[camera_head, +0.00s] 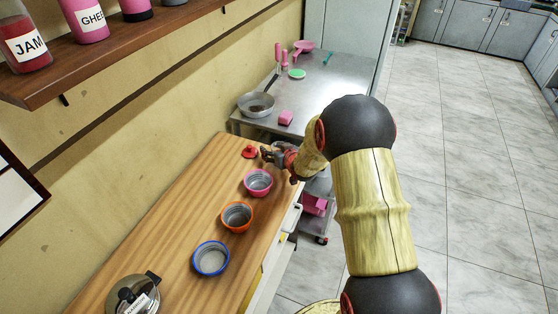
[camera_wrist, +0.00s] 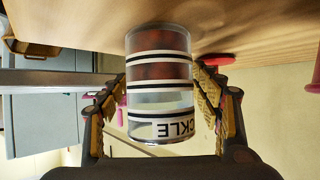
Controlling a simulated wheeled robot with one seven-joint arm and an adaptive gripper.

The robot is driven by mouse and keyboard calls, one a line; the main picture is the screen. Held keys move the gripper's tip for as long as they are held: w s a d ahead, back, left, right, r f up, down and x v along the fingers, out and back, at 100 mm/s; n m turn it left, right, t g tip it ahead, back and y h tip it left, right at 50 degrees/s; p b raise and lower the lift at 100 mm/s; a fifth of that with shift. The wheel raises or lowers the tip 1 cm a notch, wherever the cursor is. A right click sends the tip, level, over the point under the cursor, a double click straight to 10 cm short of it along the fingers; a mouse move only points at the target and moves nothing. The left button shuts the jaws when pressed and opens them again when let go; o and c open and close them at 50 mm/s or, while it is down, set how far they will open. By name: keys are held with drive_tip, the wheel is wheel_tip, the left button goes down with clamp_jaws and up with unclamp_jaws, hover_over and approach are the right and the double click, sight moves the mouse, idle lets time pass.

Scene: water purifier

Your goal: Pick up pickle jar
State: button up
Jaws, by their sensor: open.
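The pickle jar (camera_wrist: 158,98) is a clear cylinder with red-brown contents, dark bands and a label of which "CKLE" shows. It fills the middle of the wrist view, which shows the scene upside down, with the wooden counter at the top. My gripper (camera_wrist: 162,82) is open, with one finger on each side of the jar. I cannot tell whether either finger touches it. In the head view my gripper (camera_head: 275,157) is low over the far end of the counter, and I cannot make out the jar there.
On the wooden counter (camera_head: 180,215) are a red item (camera_head: 249,152), a pink bowl (camera_head: 258,182), an orange bowl (camera_head: 237,216), a blue bowl (camera_head: 211,258) and a lidded pot (camera_head: 132,296). A metal table (camera_head: 335,85) with a pan (camera_head: 257,104) stands beyond. A shelf (camera_head: 110,40) holds jars.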

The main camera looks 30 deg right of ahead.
drive_tip(key=shift+w, duration=0.15)
drive_tip(key=shift+c, duration=1)
drive_tip(key=c, duration=1.3)
